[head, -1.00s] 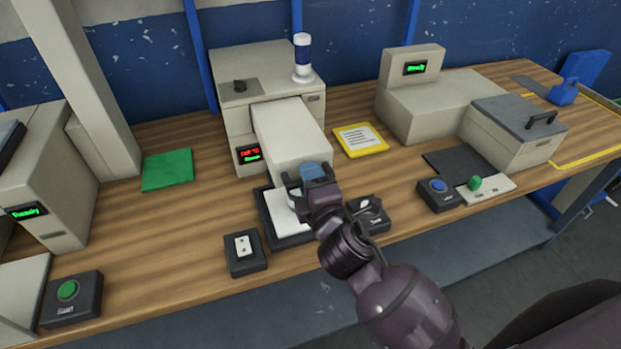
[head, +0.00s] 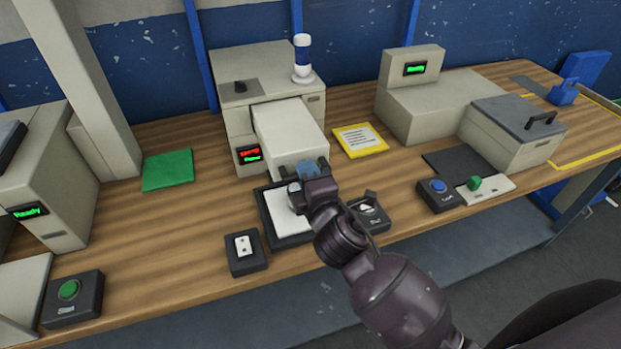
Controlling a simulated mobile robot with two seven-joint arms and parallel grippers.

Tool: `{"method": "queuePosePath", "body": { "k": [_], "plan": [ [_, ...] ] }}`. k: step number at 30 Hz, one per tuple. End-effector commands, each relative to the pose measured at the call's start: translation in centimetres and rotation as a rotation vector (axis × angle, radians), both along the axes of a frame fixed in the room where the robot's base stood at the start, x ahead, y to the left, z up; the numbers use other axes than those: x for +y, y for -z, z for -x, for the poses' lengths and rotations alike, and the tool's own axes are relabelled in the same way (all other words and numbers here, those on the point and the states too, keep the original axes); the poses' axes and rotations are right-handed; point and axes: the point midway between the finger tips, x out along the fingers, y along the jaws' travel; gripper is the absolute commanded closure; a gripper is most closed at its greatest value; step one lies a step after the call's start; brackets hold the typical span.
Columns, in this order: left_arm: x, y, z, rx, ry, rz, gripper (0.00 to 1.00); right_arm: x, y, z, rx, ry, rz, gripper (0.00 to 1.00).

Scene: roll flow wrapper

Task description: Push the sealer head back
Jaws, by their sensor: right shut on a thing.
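The sealer head (head: 288,135) is a pale block that sticks out forward from the beige sealer machine (head: 265,70), over a black base with a white plate (head: 285,215). The gripper and wrist hide part of the grip and of the plate. My left gripper is not in view.
A rocker switch box (head: 244,252) and a dial box (head: 370,212) flank the base. A yellow-framed card (head: 360,140) and a green pad (head: 168,170) lie beside the machine. Another beige machine (head: 440,105) stands to the right.

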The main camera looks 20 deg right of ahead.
Motion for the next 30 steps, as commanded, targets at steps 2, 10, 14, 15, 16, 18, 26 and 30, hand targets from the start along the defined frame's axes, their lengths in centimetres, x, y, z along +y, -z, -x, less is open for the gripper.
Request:
{"method": "queuePosePath", "body": {
  "k": [2,10,14,15,16,18,26,30],
  "plan": [
    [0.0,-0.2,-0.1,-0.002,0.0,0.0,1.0,0.1,-0.2,-1.7,-0.002,-0.001,0.001,1.0],
    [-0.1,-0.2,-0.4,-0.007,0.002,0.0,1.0,0.4,-0.1,-8.6,-0.002,-0.001,0.001,1.0],
    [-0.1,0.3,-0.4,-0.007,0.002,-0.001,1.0,0.4,0.0,-11.6,-0.002,0.0,0.001,1.0],
    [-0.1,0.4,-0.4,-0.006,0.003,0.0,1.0,0.5,0.0,-12.5,-0.002,0.0,0.001,1.0],
    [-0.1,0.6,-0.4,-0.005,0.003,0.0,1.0,0.5,0.0,-13.1,-0.002,-0.001,0.001,1.0],
    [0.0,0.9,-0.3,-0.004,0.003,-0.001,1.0,0.6,0.0,-14.3,-0.002,-0.001,0.0,1.0],
    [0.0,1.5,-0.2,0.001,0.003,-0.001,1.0,0.6,0.0,-17.0,0.0,0.0,0.0,1.0],
    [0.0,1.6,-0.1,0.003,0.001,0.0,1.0,0.6,-0.1,-17.4,-0.001,-0.001,0.0,1.0]
  ]
}}
